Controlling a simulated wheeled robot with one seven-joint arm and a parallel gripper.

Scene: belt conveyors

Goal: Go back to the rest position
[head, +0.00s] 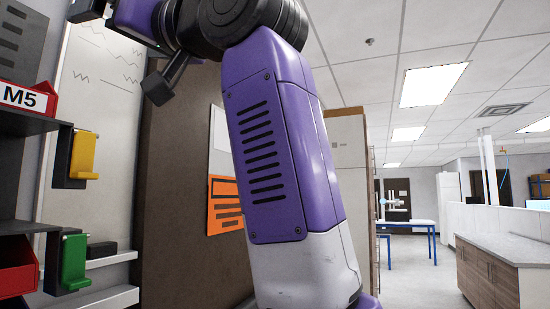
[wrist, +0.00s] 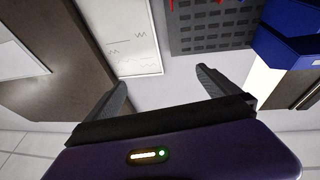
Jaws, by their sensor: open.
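My gripper (wrist: 160,95) shows in the wrist view with its two dark fingers spread wide apart. Nothing is between the fingers. In the head view my purple and white arm rises through the middle of the picture and bends left at the top. The fingers cannot be made out clearly in the head view.
At the left of the head view are a red M5 bin (head: 28,98), a yellow holder (head: 84,156) and a green holder (head: 74,262). A whiteboard (head: 95,120) and a brown panel (head: 175,200) stand behind my arm. A counter (head: 500,250) is at right; open floor lies between.

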